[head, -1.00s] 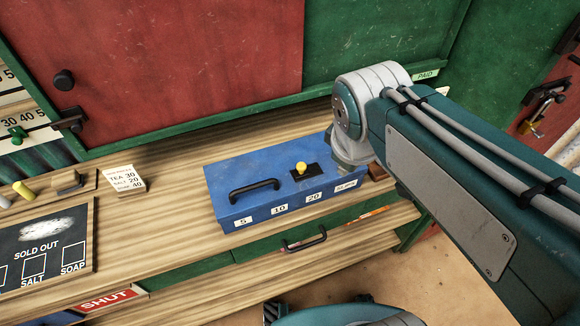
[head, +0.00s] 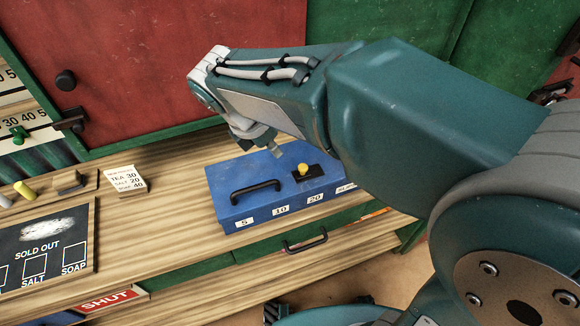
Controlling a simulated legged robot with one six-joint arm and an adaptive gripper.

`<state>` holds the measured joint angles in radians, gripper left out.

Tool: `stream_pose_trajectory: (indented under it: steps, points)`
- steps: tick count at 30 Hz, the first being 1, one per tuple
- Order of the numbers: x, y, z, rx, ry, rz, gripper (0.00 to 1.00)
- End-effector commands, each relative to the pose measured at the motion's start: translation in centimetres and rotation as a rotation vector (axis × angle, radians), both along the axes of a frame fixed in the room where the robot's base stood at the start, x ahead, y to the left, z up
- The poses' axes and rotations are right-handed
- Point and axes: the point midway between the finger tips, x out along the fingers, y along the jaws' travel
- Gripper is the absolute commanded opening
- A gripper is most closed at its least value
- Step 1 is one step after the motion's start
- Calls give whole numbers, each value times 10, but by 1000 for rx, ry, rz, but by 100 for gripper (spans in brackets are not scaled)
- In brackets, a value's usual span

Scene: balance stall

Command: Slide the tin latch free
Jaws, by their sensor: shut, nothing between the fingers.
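The blue tin (head: 232,184) stands on the wooden counter, its lid shut. A black carry handle (head: 256,188) is on the left of its lid. The latch, a yellow knob (head: 303,167) on a black plate (head: 312,174), is on the right of the lid. My gripper (head: 272,147) shows in part, pointing down behind the tin's back edge, left of the knob and apart from it. It is shut and empty; my arm hides some of it and the tin's back right corner.
A price card (head: 126,181) and a slate board (head: 48,250) are on the counter to the left. A drawer handle (head: 305,239) juts out below the tin. A red door (head: 150,65) rises behind. Bare counter (head: 165,225) lies left of the tin.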

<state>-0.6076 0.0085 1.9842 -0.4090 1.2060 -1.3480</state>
Motion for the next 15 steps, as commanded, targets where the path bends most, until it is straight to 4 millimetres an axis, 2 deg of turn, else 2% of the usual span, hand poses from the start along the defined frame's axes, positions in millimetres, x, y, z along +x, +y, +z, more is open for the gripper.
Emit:
stream_pose_trajectory:
  steps: [8, 15]
  points:
    - [1, -2, -6, 1, 1, -4, 0]
    - [8, -15, -42, -1, 3, -6, 0]
